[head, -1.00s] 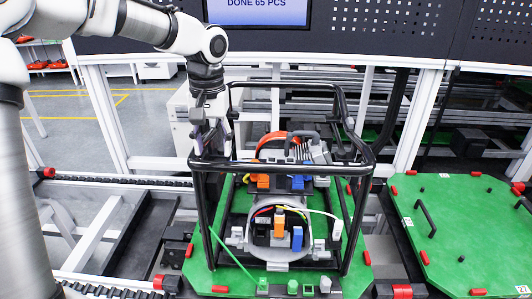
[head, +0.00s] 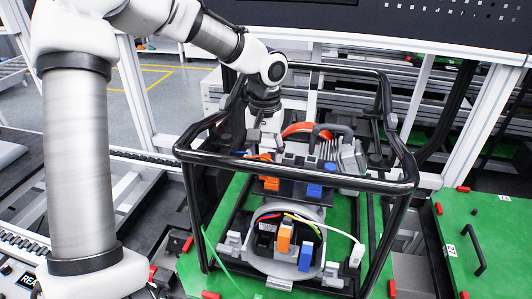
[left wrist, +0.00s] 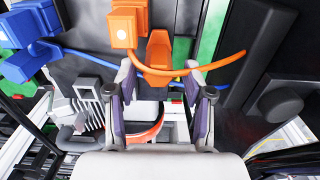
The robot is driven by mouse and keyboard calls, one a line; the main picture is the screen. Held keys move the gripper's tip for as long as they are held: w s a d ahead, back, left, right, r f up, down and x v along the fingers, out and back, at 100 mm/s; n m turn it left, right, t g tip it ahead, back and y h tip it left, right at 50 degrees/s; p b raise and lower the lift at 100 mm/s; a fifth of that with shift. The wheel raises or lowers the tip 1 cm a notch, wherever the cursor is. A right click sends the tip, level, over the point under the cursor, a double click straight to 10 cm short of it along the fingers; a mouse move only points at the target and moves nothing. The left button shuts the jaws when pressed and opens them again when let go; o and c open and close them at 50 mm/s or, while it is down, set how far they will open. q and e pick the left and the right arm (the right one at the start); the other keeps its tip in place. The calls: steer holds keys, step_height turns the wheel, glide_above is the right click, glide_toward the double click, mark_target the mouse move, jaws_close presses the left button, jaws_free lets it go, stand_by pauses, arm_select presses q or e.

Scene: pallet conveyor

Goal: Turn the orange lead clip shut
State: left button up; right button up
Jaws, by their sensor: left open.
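My left gripper (head: 264,140) reaches down inside the black tube frame from behind, above the back part of the assembly. In the left wrist view the open left gripper (left wrist: 159,82) has its two fingers apart with nothing held between them. The orange clip (left wrist: 158,52) lies just beyond the fingertips, roughly centred between them, with an orange lead (left wrist: 205,68) curving past it to the right. In the head view the orange clip area (head: 262,158) is partly hidden beneath my gripper. I cannot tell the clip's exact turn. My right gripper is not in view.
A black tube frame (head: 300,177) surrounds the assembly on the green pallet (head: 225,230). Orange (head: 284,237) and blue (head: 306,256) connectors stand in front. A blue connector (left wrist: 32,58) lies left of the clip in the wrist view. Another green pallet (head: 500,235) is at right.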

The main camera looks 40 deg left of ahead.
arm_select(q)
steer(key=shift+w+f, duration=0.4)
steer(key=shift+f, duration=0.05)
steer(key=shift+s+d+r, duration=0.1)
steer(key=shift+s, duration=0.15)
steer(key=shift+s+r, duration=0.15)
steer(key=shift+s, duration=0.1)
steer(key=c, duration=0.4)
steer(key=shift+s, duration=0.1)
steer(key=c, duration=0.6)
steer(key=shift+d, duration=0.1)
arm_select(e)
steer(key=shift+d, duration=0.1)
